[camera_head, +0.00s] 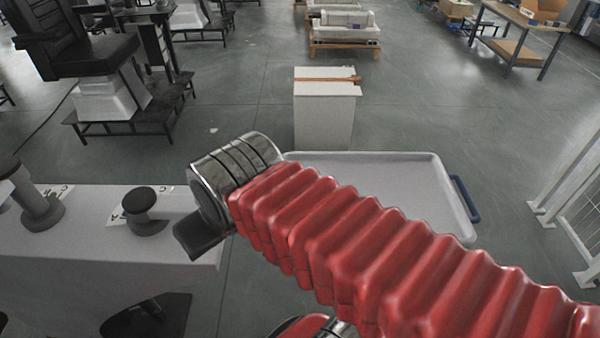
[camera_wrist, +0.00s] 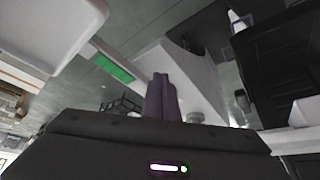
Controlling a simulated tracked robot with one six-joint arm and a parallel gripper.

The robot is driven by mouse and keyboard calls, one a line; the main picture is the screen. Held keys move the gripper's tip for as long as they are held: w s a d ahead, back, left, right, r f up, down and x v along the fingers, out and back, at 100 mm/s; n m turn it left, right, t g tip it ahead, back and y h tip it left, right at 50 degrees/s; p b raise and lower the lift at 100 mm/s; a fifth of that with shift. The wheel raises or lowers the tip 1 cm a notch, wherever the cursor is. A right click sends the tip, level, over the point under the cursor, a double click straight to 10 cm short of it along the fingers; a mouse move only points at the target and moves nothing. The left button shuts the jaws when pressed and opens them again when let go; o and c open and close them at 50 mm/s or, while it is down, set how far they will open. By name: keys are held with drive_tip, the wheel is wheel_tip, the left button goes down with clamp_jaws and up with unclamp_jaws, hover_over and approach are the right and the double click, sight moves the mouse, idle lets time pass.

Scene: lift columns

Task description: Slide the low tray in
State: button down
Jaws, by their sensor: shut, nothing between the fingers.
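A pale grey tray (camera_head: 400,168) with a raised rim shows right of centre in the head view. A dark blue handle (camera_head: 464,198) is on its right side. My red bellows arm covers its near left part, so what bears it is hidden. My gripper (camera_wrist: 162,82) shows in the wrist view with its two dark fingers together and nothing between them. A pale rimmed panel (camera_wrist: 62,62) at the upper left of that view may be a tray; I cannot tell. In the head view my fingers are hidden, and my wrist is left of the tray, apart from the handle.
A white bench (camera_head: 80,235) with dark spools (camera_head: 145,212) stands at the left, close to my wrist. A white cabinet (camera_head: 325,115) stands behind the tray. A white railing (camera_head: 570,190) is at the right. Grey floor is open between tray and railing.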

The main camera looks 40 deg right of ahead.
drive_tip(key=w+d+r+m+t+y, duration=0.2)
drive_tip(key=w+d+r+m, duration=0.15)
drive_tip(key=w+d, duration=0.85)
drive_tip(key=s+d+f+m, duration=0.2)
drive_tip(key=s+d, duration=0.4)
drive_tip(key=d, duration=0.3)
drive_tip(key=s+d+f+m+h, duration=0.1)
drive_tip(key=s+d+f+m, duration=0.1)
drive_tip(key=s+d, duration=0.5)
drive_tip(key=shift+d+f, duration=0.6)
drive_tip(key=shift+d, duration=0.45)
